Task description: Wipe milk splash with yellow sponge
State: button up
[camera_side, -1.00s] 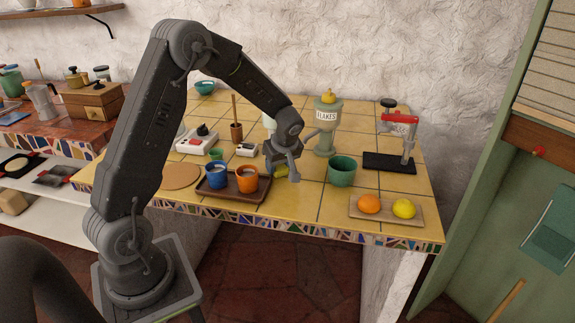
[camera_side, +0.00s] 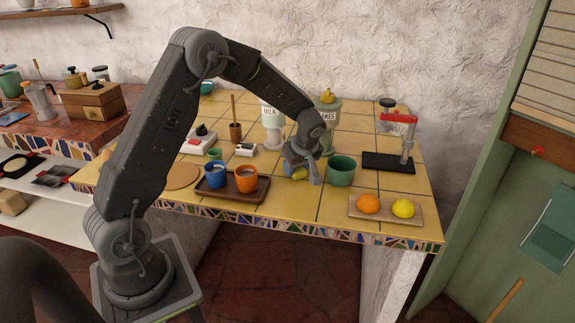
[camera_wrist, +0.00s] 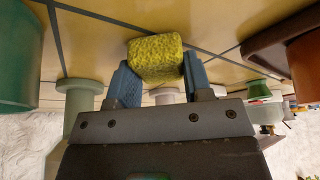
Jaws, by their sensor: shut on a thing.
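The yellow sponge (camera_wrist: 155,60) is between the two blue-grey fingers of my gripper (camera_wrist: 155,82) in the wrist view. In the side view, the sponge (camera_side: 299,173) shows at the end of my gripper (camera_side: 304,174), low over the yellow tiles between the brown tray and the green bowl. I cannot tell whether the sponge touches the tiles. My gripper is shut on it. No milk splash is distinguishable in either view; my gripper and the sponge cover part of the counter there.
The green bowl (camera_side: 341,171) stands close to the right of my gripper. The brown tray (camera_side: 232,197) with a blue cup (camera_side: 215,176) and an orange cup (camera_side: 246,179) lies left. The milk dispenser (camera_side: 272,130) and flakes dispenser (camera_side: 328,117) stand behind. A fruit board (camera_side: 386,219) lies front right.

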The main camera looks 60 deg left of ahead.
jog(key=shift+r, duration=4.1)
